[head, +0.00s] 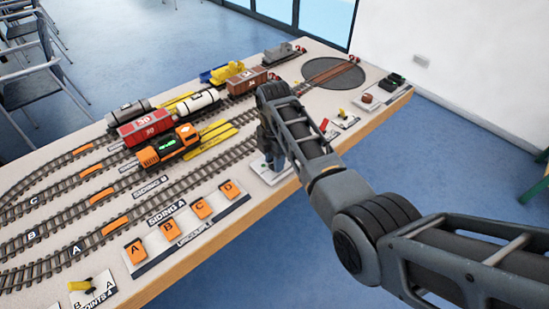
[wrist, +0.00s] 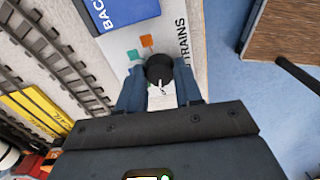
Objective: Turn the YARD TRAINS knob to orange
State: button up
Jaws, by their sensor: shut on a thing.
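The YARD TRAINS knob (wrist: 160,68) is black and round in the wrist view, on a light plate (wrist: 122,42) partly lettered "TRAINS". My gripper (wrist: 160,80) is shut on the knob, one finger on each side. In the head view my gripper (head: 270,152) is over the plate (head: 268,172) at the table's front edge, hiding the knob.
A blue plate lettered "BAC" (wrist: 128,10) lies beside the knob's plate. Tracks hold an orange locomotive (head: 168,147) and several wagons. Uncoupler buttons (head: 167,233) line the front edge to the left. A red lever (head: 323,125) and a turntable (head: 335,72) are to the right.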

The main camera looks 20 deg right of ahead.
jog(key=m+p, duration=0.1)
jog(key=m, duration=0.3)
jog(key=shift+r, duration=0.1)
jog(key=m, duration=0.3)
jog(key=shift+m+p, duration=0.3)
jog(key=shift+p, duration=0.1)
jog(key=m, duration=0.4)
jog(key=shift+m+p, duration=0.3)
jog(key=m, duration=0.3)
jog(key=shift+m, duration=0.3)
jog(key=m, duration=1)
jog(key=shift+m, duration=2.5)
